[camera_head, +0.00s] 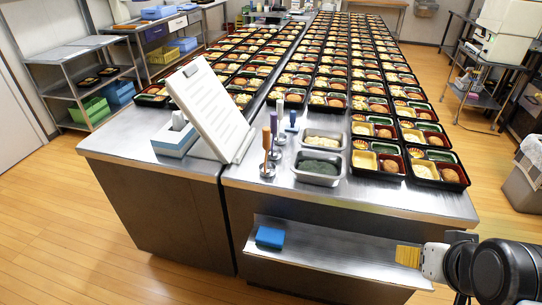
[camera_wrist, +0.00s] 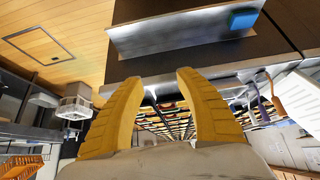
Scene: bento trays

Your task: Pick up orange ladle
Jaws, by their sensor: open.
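The orange ladle (camera_head: 266,140) stands upright, orange handle up, near the front edge of the steel counter in the head view. Beside it stand a purple-handled ladle (camera_head: 274,124), a blue-handled one (camera_head: 293,120) and a green-handled one (camera_head: 279,106). My gripper (camera_head: 408,256) is at the lower right of the head view, well apart from the ladles. In the wrist view its two yellow fingers (camera_wrist: 161,80) are spread with nothing between them.
Two steel food pans (camera_head: 318,168) stand right of the ladles, and a white tilted board (camera_head: 212,108) stands left. Bento trays (camera_head: 435,168) fill the counter behind. A lower steel shelf (camera_head: 330,262) with a blue block (camera_head: 270,237) juts out in front. Wooden floor is clear at left.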

